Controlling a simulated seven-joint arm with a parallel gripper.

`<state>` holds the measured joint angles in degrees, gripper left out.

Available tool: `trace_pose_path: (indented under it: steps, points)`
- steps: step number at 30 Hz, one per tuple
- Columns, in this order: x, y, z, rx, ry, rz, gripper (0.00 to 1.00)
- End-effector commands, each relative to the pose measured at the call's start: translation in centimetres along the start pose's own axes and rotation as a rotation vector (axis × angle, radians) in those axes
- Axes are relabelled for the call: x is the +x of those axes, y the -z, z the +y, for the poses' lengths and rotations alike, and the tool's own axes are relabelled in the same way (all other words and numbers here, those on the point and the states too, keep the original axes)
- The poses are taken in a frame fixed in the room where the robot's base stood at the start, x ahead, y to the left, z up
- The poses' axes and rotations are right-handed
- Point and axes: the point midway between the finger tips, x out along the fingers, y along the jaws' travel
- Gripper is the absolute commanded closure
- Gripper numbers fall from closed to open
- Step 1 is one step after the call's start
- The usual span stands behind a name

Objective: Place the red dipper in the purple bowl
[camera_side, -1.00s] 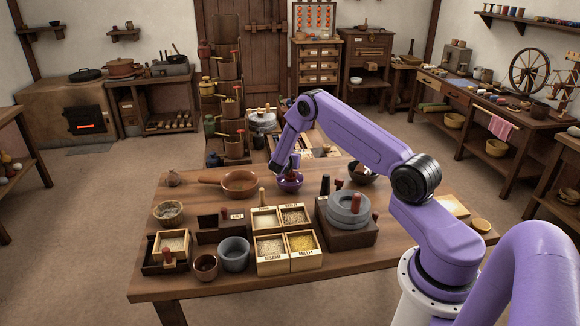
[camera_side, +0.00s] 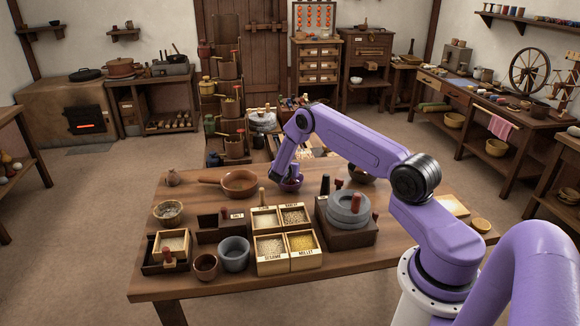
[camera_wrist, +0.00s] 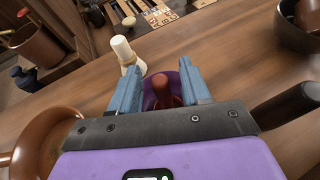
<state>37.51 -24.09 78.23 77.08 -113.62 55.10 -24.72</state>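The purple bowl (camera_side: 291,186) stands near the back edge of the table, right of the brown pan. My gripper (camera_side: 290,175) is low at the bowl. In the wrist view, the two blue fingers of my gripper (camera_wrist: 160,90) are spread apart. The red dipper (camera_wrist: 162,90) is between them, with gaps visible on both sides. It appears to stand inside the purple bowl (camera_wrist: 150,100), whose rim shows behind it. The dipper's lower part is hidden by my gripper body.
A brown pan (camera_side: 240,185) is left of the bowl. A white bottle-shaped object (camera_wrist: 125,52) stands close by my left finger. A dark bowl (camera_side: 362,174) and a stone quern (camera_side: 347,210) are to the right. Grain boxes (camera_side: 272,262) fill the table's front middle.

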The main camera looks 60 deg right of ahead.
Motion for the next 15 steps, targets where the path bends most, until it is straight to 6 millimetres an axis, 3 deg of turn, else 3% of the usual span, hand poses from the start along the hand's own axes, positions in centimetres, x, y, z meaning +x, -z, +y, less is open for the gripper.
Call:
trace_pose_path:
  steps: [8, 15]
  points:
    - [-0.1, -0.4, 0.0, 0.001, 0.0, -0.001, 0.53]
    - [-2.9, -0.3, 0.1, -0.002, -0.002, 0.001, 0.53]
